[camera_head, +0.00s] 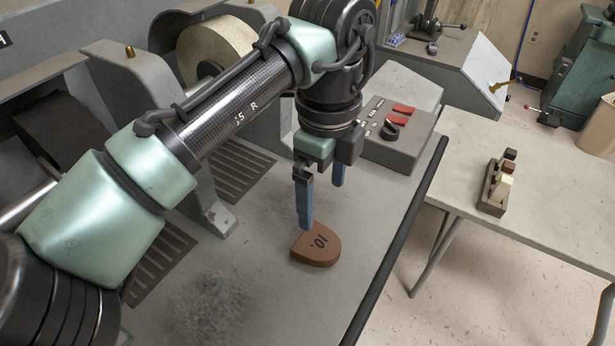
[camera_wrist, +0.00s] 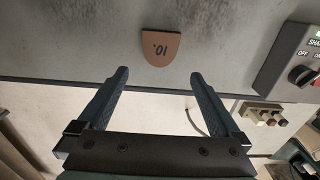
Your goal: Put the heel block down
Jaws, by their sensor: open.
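The heel block (camera_head: 316,245) is a brown, D-shaped piece marked "10.". It lies flat on the grey machine table (camera_head: 265,290) in the head view. The heel block also shows in the wrist view (camera_wrist: 160,48), beyond the fingertips and centred between them. My gripper (camera_head: 322,205) has blue fingers, spread apart and empty. In the head view one finger overlaps the block's back edge; the wrist view shows a gap between the fingertips (camera_wrist: 158,75) and the block, so they look apart.
A grey control box (camera_head: 385,135) with red switches and a black knob stands behind my gripper. A machine with a roller (camera_head: 215,45) stands at the back left. A dark bar (camera_head: 405,225) edges the table. A side table (camera_head: 535,190) carries a small rack (camera_head: 494,190).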

